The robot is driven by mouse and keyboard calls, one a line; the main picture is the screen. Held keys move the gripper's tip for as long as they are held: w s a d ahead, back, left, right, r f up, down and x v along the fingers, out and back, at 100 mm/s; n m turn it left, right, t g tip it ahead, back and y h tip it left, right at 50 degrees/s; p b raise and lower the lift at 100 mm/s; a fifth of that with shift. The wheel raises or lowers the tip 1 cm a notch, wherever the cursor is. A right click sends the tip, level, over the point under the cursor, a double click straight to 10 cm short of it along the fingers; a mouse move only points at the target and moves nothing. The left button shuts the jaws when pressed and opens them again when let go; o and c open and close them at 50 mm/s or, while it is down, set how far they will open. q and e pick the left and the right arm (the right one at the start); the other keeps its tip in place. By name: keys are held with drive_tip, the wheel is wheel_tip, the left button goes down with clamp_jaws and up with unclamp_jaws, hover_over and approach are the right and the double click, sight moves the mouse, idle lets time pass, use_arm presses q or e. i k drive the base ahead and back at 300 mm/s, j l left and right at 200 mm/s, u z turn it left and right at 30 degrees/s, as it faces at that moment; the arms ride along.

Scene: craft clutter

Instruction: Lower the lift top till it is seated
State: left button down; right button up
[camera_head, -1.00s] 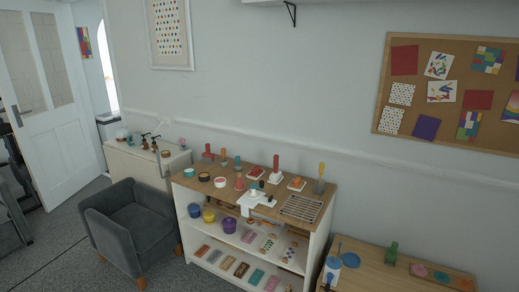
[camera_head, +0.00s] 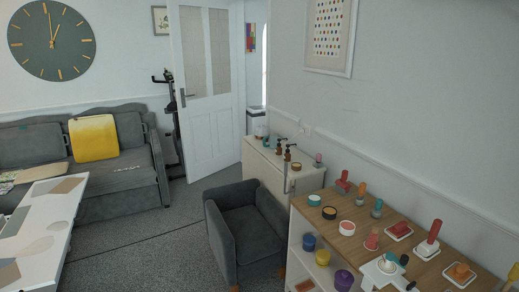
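A low white table (camera_head: 62,192) with grey, beige and tan shapes on its top is at the lower left, cut off by the picture's edge. It may be the one with the lift top, but I cannot tell whether its top is raised or seated. Neither of my grippers is in view.
A grey sofa (camera_head: 125,168) with a yellow cushion (camera_head: 94,138) stands behind the table. A grey armchair (camera_head: 240,235) stands centre. A wooden-topped shelf unit (camera_head: 345,212) with craft items is at the right. Carpet (camera_head: 150,250) between table and armchair is clear.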

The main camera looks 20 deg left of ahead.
sight(34, 241)
drive_tip(key=i+j+u, duration=0.15)
drive_tip(key=i+u, duration=1.45)
drive_tip(key=i, duration=1.8)
drive_tip(key=z, duration=0.05)
